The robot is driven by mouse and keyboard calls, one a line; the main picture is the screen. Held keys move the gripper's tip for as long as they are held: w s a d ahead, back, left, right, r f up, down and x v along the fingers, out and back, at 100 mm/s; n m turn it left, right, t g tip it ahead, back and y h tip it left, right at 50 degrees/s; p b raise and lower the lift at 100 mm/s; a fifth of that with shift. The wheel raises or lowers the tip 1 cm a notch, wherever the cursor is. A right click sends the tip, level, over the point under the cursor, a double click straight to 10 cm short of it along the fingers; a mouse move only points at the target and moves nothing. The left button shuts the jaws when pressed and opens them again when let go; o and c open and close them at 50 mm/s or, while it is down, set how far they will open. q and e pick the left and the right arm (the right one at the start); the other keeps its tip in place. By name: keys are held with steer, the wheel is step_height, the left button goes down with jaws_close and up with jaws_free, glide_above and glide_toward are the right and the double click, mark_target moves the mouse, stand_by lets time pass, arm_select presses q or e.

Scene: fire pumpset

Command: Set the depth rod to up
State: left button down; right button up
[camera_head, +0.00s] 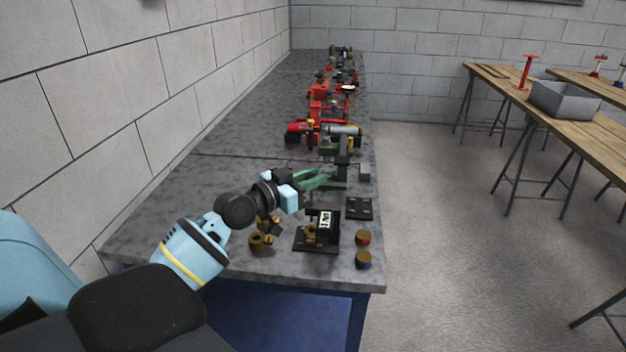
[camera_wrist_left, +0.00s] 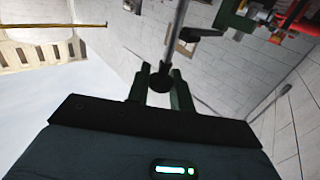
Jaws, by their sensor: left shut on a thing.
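The depth rod (camera_wrist_left: 174,40) shows in the left wrist view as a thin grey rod with a dark round knob (camera_wrist_left: 160,82) at its near end. The knob sits between the two dark green fingers of my left gripper (camera_wrist_left: 161,80), which is shut on it. In the head view my left gripper (camera_head: 316,179) reaches from the left to a green machine (camera_head: 340,174) on the grey bench. The rod is too small and too covered to make out there. My right gripper is in neither view.
In front of the machine, the grey bench (camera_head: 230,150) carries a black fixture (camera_head: 318,240), a dark plate (camera_head: 359,208) and several brass-coloured round parts. Red pump equipment (camera_head: 318,108) stands behind. A block wall runs along the left. Open floor lies to the right.

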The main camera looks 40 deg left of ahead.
arm_select(q)
steer(key=c, duration=1.5)
jaws_free()
steer(key=shift+r, duration=0.45)
steer(key=shift+o, duration=1)
steer(key=shift+f, duration=0.2)
steer(key=shift+s+a+f, duration=0.1)
steer(key=shift+s+f, duration=0.05)
steer(key=shift+s, duration=0.35)
steer(key=b+v, duration=0.1)
steer(key=v, duration=0.5)
steer(key=shift+s, duration=0.4)
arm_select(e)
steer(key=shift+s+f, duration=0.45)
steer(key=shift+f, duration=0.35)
